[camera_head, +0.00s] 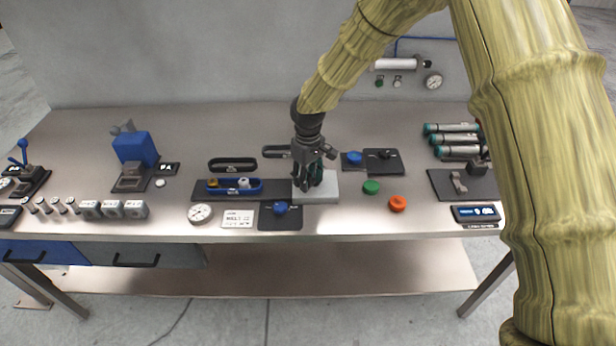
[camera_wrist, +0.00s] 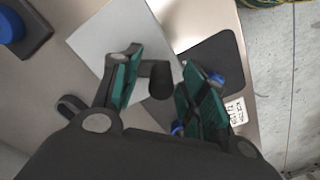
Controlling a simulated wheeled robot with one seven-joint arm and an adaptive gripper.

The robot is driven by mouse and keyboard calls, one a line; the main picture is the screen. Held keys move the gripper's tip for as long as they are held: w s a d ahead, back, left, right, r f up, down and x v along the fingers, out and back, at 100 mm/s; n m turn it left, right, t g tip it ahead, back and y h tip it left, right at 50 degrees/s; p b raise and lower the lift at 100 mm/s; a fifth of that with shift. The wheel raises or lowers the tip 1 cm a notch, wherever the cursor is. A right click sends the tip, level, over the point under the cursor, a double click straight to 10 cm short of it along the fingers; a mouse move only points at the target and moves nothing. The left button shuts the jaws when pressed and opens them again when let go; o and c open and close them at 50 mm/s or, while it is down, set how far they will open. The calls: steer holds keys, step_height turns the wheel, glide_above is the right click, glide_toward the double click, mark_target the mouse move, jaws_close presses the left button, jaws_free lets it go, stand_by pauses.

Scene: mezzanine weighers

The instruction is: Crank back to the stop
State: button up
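A dark crank handle (camera_wrist: 160,80) stands up between the fingers of my gripper (camera_wrist: 165,90) in the wrist view. The two green-padded fingers are apart, with visible gaps to the handle. In the camera_head view my gripper (camera_head: 308,182) points down over a pale grey square plate (camera_head: 318,197) at the middle of the bench. There the crank is mostly hidden behind the fingers. The plate also shows in the wrist view (camera_wrist: 95,42). The crank's arm and its stop cannot be made out.
A dark plate with a blue knob (camera_head: 281,208) lies just left in front. A blue tray (camera_head: 222,187) with small parts lies left. A green button (camera_head: 371,187) and an orange button (camera_head: 398,203) stand right. Blue (camera_head: 354,158) and black (camera_head: 386,154) knobs sit behind right.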

step_height(320, 180, up, 12)
stand_by(0.8)
stand_by(0.3)
